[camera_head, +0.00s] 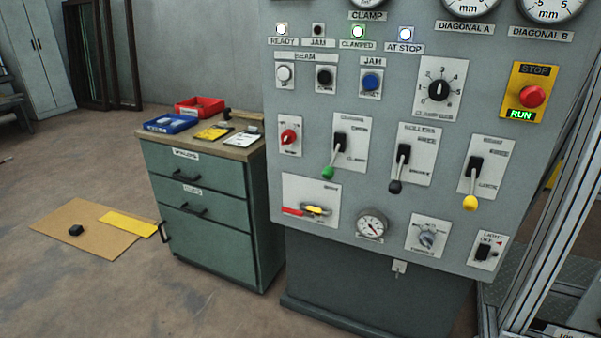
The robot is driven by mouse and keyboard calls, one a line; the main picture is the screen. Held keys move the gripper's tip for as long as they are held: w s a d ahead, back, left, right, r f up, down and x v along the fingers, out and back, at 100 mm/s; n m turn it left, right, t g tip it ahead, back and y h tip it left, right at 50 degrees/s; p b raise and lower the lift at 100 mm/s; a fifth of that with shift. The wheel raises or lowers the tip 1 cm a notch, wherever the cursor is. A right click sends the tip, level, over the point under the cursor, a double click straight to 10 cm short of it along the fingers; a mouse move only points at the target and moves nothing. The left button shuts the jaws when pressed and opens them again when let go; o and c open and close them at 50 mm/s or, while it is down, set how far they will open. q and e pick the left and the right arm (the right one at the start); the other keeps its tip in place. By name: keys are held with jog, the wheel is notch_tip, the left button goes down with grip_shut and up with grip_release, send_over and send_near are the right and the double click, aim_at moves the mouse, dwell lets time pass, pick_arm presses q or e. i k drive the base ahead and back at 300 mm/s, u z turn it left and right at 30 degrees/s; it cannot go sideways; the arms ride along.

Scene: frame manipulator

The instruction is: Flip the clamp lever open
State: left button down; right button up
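The clamp lever (339,150) is on the grey control panel (300,240), left of two similar levers. It has a black pivot block and a green knob, and its handle points down and slightly left. Its plate (352,130) has small print above and beside the lever; the lower word looks like CLAMP. The CLAMPED lamp (358,32) above is lit. Neither of my grippers is in view.
A black-knobbed lever (400,168) and a yellow-knobbed lever (473,182) sit to the right. A green drawer cabinet (205,240) with trays stands left of the panel.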

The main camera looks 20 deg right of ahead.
aim_at(328, 173)
jog(key=z, duration=0.55)
jog(key=i, duration=1.1)
jog(key=z, duration=0.8)
